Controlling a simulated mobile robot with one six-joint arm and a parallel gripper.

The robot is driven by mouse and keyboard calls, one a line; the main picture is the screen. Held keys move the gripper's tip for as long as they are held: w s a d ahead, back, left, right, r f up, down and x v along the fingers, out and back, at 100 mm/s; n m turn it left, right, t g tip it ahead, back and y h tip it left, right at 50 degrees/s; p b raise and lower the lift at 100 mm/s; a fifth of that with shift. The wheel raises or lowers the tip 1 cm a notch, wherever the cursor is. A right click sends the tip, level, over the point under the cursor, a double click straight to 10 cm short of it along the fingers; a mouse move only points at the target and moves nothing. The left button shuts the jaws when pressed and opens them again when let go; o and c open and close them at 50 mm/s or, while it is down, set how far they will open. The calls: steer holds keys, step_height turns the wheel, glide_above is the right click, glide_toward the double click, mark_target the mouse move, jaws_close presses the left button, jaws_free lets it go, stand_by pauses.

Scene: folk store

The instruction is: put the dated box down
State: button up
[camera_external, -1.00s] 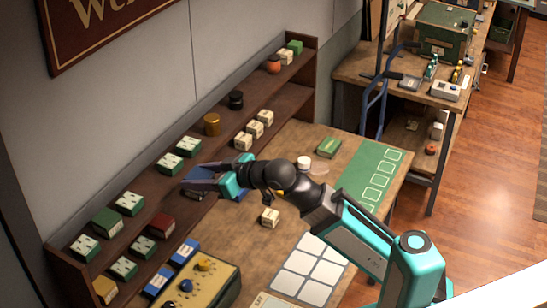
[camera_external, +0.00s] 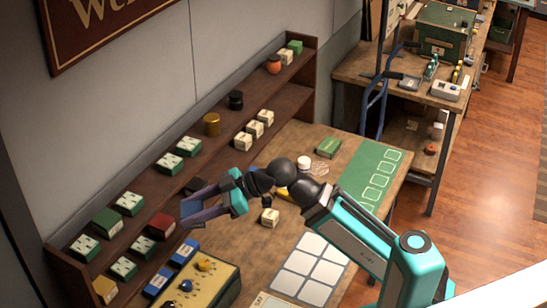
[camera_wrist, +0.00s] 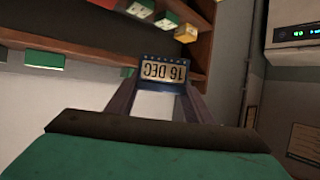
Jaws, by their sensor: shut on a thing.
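The dated box (camera_wrist: 163,72) is dark blue with a pale label reading "16 DEC", upside down in the wrist view. It sits between the fingertips of my gripper (camera_wrist: 162,88), which is shut on it. In the external view my gripper (camera_external: 200,208) points left, in front of the shelf. The held box is hard to tell from the fingers there. Two other blue boxes with white labels, one nearer the gripper (camera_external: 184,252) and one farther (camera_external: 158,282), stand below it in the picture. Their print is too small to read.
The wooden shelf (camera_external: 283,112) carries green-and-white boxes, a dark red box (camera_external: 160,226) and jars. A cream box (camera_external: 270,217) stands on the table near my wrist. A knobbed panel (camera_external: 215,277), a white-squared sheet (camera_external: 308,267) and a green mat (camera_external: 378,175) lie on the table.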

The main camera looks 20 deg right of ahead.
steer(key=s+f+n+g, duration=0.3)
steer(key=f+n+g, duration=0.25)
steer(key=f, duration=0.25)
steer(key=g+p, duration=0.2)
steer(key=p, duration=0.5)
glide_above(255, 261)
step_height(255, 261, down, 20)
steer(key=f, duration=0.1)
steer(key=shift+r+n, duration=0.25)
steer(key=shift+n, duration=0.2)
steer(key=shift+f+p, duration=0.8)
steer(key=shift+f, duration=1.4)
steer(key=shift+f, duration=0.1)
steer(key=shift+f+p, duration=0.6)
steer(key=shift+f, duration=1.1)
steer(key=shift+f, duration=0.1)
